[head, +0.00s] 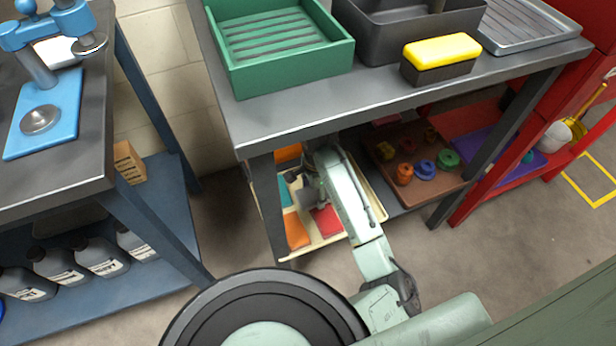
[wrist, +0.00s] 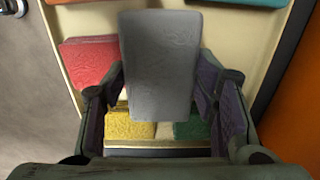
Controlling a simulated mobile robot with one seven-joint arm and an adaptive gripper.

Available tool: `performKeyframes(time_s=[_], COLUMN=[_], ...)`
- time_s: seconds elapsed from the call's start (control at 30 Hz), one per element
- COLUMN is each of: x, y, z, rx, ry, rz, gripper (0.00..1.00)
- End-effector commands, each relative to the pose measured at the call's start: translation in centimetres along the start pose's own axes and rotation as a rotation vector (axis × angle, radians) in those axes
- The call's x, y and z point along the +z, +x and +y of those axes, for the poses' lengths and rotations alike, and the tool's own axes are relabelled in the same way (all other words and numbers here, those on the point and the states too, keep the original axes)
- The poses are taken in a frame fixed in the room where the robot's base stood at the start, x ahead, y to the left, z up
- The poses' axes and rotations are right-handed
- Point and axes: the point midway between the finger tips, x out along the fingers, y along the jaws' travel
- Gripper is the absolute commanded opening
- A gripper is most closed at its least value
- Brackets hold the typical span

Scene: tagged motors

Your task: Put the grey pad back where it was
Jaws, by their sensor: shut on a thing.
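The grey pad (wrist: 160,65) is a flat block held between the two fingers of my gripper (wrist: 160,80) in the wrist view. It hides part of the cream tray (wrist: 55,30) beneath it. The tray holds a red pad (wrist: 90,62), a yellow pad (wrist: 131,125) and a green pad (wrist: 191,128). An orange and a teal pad (wrist: 245,2) show at the far edge. In the head view my gripper (head: 309,190) is over the tray (head: 338,238) on the lower shelf. I cannot tell whether the pad touches the tray.
The table top (head: 300,118) is close above my arm. A brown board (head: 420,178) with several coloured pieces lies right of the tray. A green crate (head: 285,60) and a yellow-topped block (head: 440,58) stand on the table. Bare floor lies in front.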

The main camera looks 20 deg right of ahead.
Motion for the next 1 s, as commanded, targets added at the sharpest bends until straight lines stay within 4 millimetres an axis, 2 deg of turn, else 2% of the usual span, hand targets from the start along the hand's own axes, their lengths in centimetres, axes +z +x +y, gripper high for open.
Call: performKeyframes(time_s=[0.1, 0.2, 0.5, 0.7, 1.0], x=[-0.4, -0.6, -0.9, -0.9, -0.9], y=[0.0, 0.3, 0.9, 3.8, 4.2], z=[-3.1, -5.1, -7.8, -7.6, -7.6], rx=[0.003, 0.002, 0.002, 0.002, 0.0], ry=[-0.004, -0.003, 0.0, 0.001, 0.001], rz=[0.006, 0.004, 0.002, 0.001, -0.001], gripper=[0.26, 0.26, 0.26, 0.26, 0.26])
